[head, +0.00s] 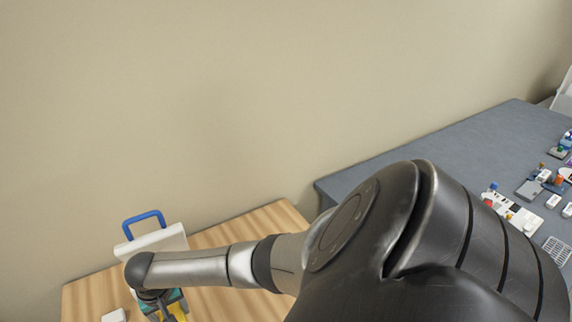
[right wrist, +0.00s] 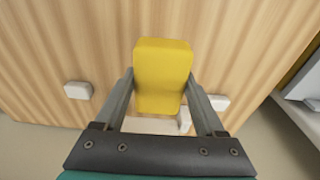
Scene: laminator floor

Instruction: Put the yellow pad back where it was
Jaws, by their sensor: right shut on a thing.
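The yellow pad (right wrist: 163,72) is between the fingers of my right gripper (right wrist: 161,88) in the right wrist view, one finger against each side. It is over the wooden table (right wrist: 45,50); whether it touches the wood I cannot tell. In the head view my right arm crosses to the lower left, and a little of the yellow pad (head: 179,311) shows at the bottom edge below the wrist. My left gripper is not in view.
A white item with a blue handle (head: 143,218) stands on the wooden table behind my right wrist. Small white blocks (right wrist: 78,91) (right wrist: 218,102) lie either side of the gripper. A grey-blue table (head: 450,145) with several small parts is at the right.

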